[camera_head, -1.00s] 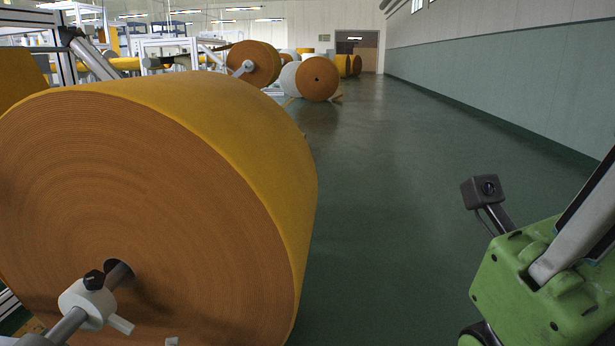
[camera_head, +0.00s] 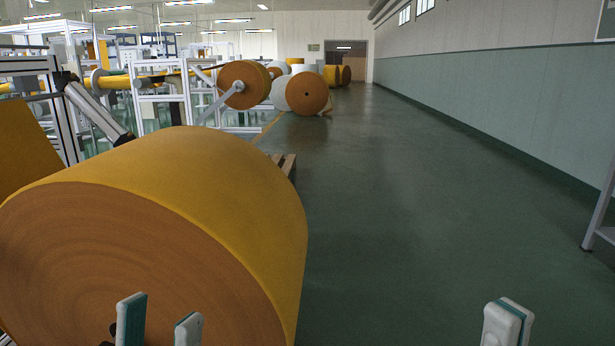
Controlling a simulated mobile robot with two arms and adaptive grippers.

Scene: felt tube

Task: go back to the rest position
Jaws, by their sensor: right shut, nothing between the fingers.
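My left gripper (camera_head: 160,322) shows at the bottom left, its two pale fingertips standing apart with nothing seen between them. It is in front of the face of the big orange-yellow felt roll (camera_head: 225,215). I cannot tell whether it touches the roll. My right gripper (camera_head: 508,324) shows at the bottom right, its fingertips together and empty, over open floor to the right of the roll. Only the fingertips of both grippers are in view; the rest lies below the picture. The roll's core is mostly hidden low behind the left fingers.
A wooden pallet (camera_head: 285,166) lies just behind the roll. More rolls (camera_head: 306,94) stand further back by the machine frames on the left. A grey metal stand (camera_head: 601,215) is at the right edge. The green floor (camera_head: 400,200) between is clear.

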